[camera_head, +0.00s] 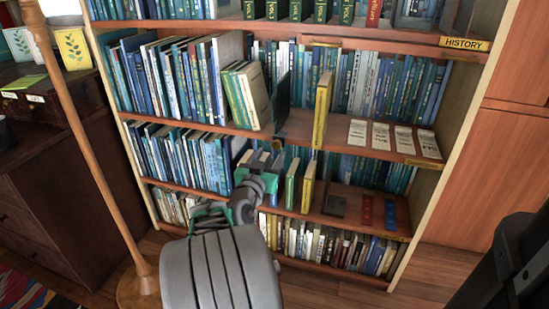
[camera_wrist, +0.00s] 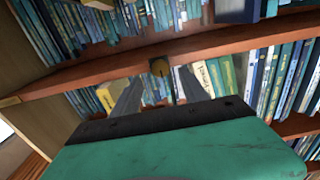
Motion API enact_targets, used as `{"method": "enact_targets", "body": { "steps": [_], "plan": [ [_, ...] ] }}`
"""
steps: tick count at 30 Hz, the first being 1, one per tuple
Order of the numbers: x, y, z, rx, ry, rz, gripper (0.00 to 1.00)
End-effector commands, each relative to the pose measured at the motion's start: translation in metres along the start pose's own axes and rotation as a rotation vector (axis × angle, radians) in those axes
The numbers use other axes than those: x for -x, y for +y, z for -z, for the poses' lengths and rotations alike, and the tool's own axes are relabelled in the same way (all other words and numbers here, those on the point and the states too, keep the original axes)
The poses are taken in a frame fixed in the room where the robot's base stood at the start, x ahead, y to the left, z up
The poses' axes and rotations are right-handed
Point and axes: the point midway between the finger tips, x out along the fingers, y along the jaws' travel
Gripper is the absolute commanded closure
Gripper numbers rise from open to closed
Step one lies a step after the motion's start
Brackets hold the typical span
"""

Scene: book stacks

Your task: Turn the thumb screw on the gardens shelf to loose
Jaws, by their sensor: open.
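A small round brass-coloured thumb screw (camera_wrist: 159,67) sits on the front edge of a wooden shelf board (camera_wrist: 225,42) in the wrist view. In the head view the screw (camera_head: 277,145) is small, at the shelf edge just beyond my gripper (camera_head: 265,160). My gripper (camera_wrist: 157,80) is open. Its two dark fingers are apart, and the screw appears between their tips in the wrist view. I cannot tell whether they touch it or how far it is turned. A dark upright bookend (camera_head: 283,95) stands on the shelf above the screw.
A yellow book (camera_head: 322,108) stands alone right of the bookend. Leaning books (camera_head: 247,95) stand left of it. White cards (camera_head: 380,136) lie at the shelf's right. A HISTORY label (camera_head: 463,43) marks the shelf above. A wooden pole (camera_head: 90,150) stands at left.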

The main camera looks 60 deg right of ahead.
Motion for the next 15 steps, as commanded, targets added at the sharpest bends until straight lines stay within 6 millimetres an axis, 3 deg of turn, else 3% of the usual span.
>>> {"method": "enact_targets", "body": {
  "steps": [7, 15],
  "plan": [
    [-0.045, 0.0, -0.003, 0.0, -0.003, -0.001, 0.48],
    [-0.053, -0.001, -0.001, 0.001, -0.003, 0.003, 0.48]
  ]
}}
